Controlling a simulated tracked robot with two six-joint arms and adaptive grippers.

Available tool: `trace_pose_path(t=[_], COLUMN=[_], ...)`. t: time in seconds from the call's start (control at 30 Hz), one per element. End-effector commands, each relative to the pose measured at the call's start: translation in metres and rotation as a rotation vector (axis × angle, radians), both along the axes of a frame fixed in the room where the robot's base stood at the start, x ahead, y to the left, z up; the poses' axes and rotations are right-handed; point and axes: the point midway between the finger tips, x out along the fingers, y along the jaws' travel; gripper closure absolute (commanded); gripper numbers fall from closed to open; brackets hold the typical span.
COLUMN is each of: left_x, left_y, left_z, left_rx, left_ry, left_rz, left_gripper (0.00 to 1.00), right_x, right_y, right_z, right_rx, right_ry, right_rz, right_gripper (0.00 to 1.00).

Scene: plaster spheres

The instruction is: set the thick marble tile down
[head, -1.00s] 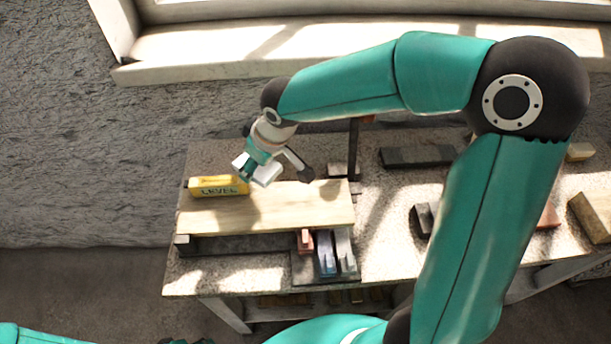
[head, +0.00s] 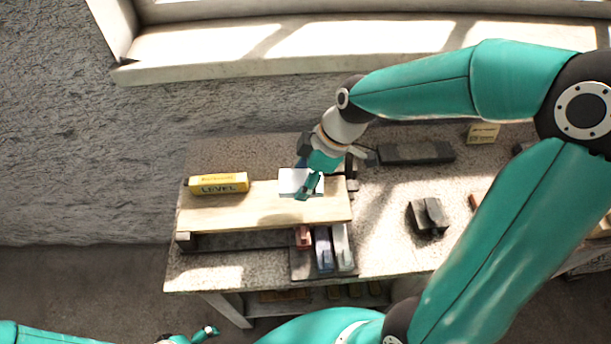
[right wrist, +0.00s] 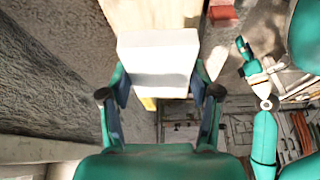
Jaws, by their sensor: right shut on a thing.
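The thick marble tile (head: 293,181) is a white block in the fingers of my right gripper (head: 308,184). It is over the right part of a pale wooden board (head: 225,212); I cannot tell if it touches the board. In the right wrist view the tile (right wrist: 158,58) sits between the two fingers, with the board's pale surface beyond it. My left gripper (head: 209,331) shows small at the bottom edge of the head view, and its fingers are too unclear to judge.
A yellow level box (head: 218,183) lies on the board's left end. A dark tray (head: 309,268) with several coloured blocks stands in front of the board. A dark block (head: 427,217) and a long dark slab (head: 416,153) lie to the right on the speckled table (head: 390,250).

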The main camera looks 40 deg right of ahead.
Motion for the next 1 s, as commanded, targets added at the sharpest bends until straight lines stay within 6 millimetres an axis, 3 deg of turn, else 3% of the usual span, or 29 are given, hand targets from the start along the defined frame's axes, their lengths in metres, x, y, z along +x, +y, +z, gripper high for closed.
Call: trace_pose_path(t=[0.67, 1.0], left_x=[0.000, 0.000], left_y=[0.000, 0.000], left_z=[-0.006, -0.039], left_rx=[0.000, 0.000], left_ry=[0.000, 0.000], left_rz=[0.000, 0.000], left_gripper=[0.00, 0.00], right_x=[-0.007, -0.007], right_y=[-0.002, -0.001], right_z=[0.000, -0.032], right_rx=[0.002, 0.003], right_ry=[-0.006, -0.003], right_rz=[0.071, 0.071], right_gripper=[0.86, 0.86])
